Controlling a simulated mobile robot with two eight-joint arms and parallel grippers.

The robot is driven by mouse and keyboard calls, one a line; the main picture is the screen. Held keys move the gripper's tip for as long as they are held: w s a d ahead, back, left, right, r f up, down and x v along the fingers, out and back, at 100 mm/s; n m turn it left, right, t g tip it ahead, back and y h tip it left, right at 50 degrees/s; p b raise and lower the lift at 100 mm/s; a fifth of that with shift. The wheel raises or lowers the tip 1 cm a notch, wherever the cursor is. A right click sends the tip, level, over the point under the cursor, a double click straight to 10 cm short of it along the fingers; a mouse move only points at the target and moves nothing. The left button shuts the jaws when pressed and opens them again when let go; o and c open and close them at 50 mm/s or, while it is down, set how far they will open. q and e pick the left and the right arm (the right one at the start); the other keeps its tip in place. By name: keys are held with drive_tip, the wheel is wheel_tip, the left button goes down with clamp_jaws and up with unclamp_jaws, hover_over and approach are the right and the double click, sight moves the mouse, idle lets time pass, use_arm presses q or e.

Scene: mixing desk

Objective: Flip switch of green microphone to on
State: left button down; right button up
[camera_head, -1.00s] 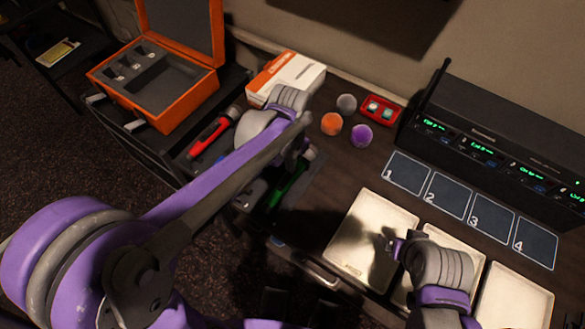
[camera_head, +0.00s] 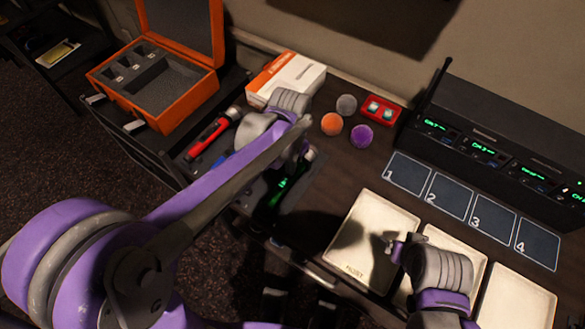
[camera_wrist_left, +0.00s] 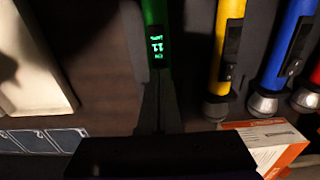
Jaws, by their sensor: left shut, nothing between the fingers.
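The green microphone (camera_wrist_left: 154,14) shows at the top of the left wrist view, with a lit display of green characters (camera_wrist_left: 157,52). In the head view the green microphone (camera_head: 270,204) lies in the tray, partly hidden by my left arm. My left gripper (camera_wrist_left: 158,84) is shut and empty, its tips at the display end of the green microphone; I cannot tell whether they touch it. The switch itself is not clearly visible. My right gripper (camera_head: 391,242) is above the pale trays at the lower right; its finger opening is too small to judge.
A yellow microphone (camera_wrist_left: 226,45), a blue one (camera_wrist_left: 289,50) and a red one (camera_head: 211,132) lie alongside. Nearby are a white and orange box (camera_head: 290,75), foam balls (camera_head: 332,124), an open orange case (camera_head: 150,118), a receiver (camera_head: 480,120) and numbered squares (camera_head: 447,195).

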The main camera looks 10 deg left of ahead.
use_arm(q)
wheel_tip(320, 180, up, 7)
drive_tip(key=p, duration=0.3)
drive_tip(key=shift+p, duration=0.35)
use_arm(e)
drive_tip(key=r, duration=0.1)
drive_tip(key=w+r, duration=0.1)
drive_tip(key=r, duration=0.3)
drive_tip(key=shift+w, duration=0.35)
use_arm(q)
drive_tip(key=shift+f, duration=0.1)
drive_tip(key=s+a+n+t, duration=0.2)
drive_tip(key=s+a, duration=0.1)
drive_tip(key=s, duration=0.3)
drive_tip(key=s+a+n+t, duration=0.2)
drive_tip(key=s+a+t, duration=0.1)
drive_tip(key=s, duration=0.4)
drive_tip(key=shift+a+f+t, duration=0.2)
drive_tip(key=shift+a+t, duration=0.1)
drive_tip(key=shift+s, duration=0.1)
